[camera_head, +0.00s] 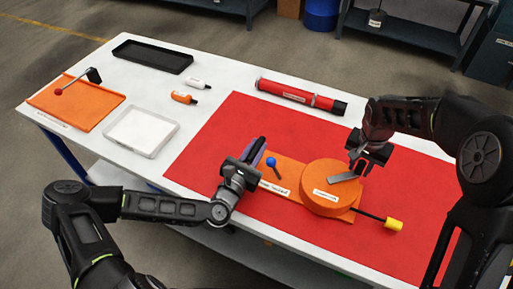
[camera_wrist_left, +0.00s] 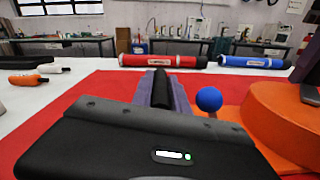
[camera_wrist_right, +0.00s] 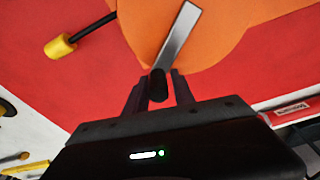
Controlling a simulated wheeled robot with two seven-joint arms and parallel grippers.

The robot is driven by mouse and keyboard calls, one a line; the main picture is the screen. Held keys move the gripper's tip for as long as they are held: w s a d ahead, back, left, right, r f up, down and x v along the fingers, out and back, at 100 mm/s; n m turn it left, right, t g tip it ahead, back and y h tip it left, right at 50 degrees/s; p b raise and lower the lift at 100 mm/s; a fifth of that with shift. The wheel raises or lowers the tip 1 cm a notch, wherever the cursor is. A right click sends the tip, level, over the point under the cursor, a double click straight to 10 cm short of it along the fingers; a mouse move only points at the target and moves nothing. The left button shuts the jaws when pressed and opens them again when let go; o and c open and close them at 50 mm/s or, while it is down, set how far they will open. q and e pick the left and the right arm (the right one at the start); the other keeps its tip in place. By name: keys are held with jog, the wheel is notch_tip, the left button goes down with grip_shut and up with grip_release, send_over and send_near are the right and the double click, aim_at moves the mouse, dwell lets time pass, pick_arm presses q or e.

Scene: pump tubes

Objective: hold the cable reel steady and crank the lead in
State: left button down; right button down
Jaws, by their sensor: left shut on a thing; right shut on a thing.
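The cable reel has a round orange drum (camera_head: 322,187) on a flat orange base (camera_head: 283,175) on the red mat. A short lead with a yellow end (camera_head: 393,224) sticks out at the lower right; it also shows in the right wrist view (camera_wrist_right: 60,46). My left gripper (camera_head: 254,152) is shut on a black grip at the base's left end, also in the left wrist view (camera_wrist_left: 162,90). A grey crank arm (camera_wrist_right: 178,37) lies across the drum. My right gripper (camera_head: 361,164) is shut on its black knob (camera_wrist_right: 158,85). The fingers partly hide both grips.
A blue ball knob (camera_head: 271,162) stands on the base close to my left gripper. A red tube (camera_head: 297,95) lies behind. An orange tray (camera_head: 82,107), white tray (camera_head: 140,128), black tray (camera_head: 152,56) and two small bottles fill the left. The red mat (camera_head: 220,125) is otherwise mostly clear.

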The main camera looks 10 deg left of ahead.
jog(key=shift+s+f, duration=0.25)
jog(key=shift+s, duration=0.15)
jog(key=shift+s+d+m, duration=0.2)
jog(key=shift+s+m, duration=0.15)
jog(key=shift+m, duration=0.25)
jog(key=shift+w+r, duration=0.1)
jog(key=shift+r, duration=0.2)
jog(key=c, duration=0.8)
grip_release()
jog(key=shift+w+r, duration=0.1)
jog(key=shift+c, duration=0.2)
jog(key=shift+s+a+r, duration=0.1)
jog(key=shift+s+r, duration=0.05)
jog(key=shift+r, duration=1)
jog(key=shift+s+a+r, duration=0.1)
jog(key=shift+r, duration=1.05)
jog(key=shift+s+a+r, duration=0.1)
jog(key=shift+s+r, duration=0.05)
jog(key=shift+r, duration=1)
jog(key=shift+c, duration=0.3)
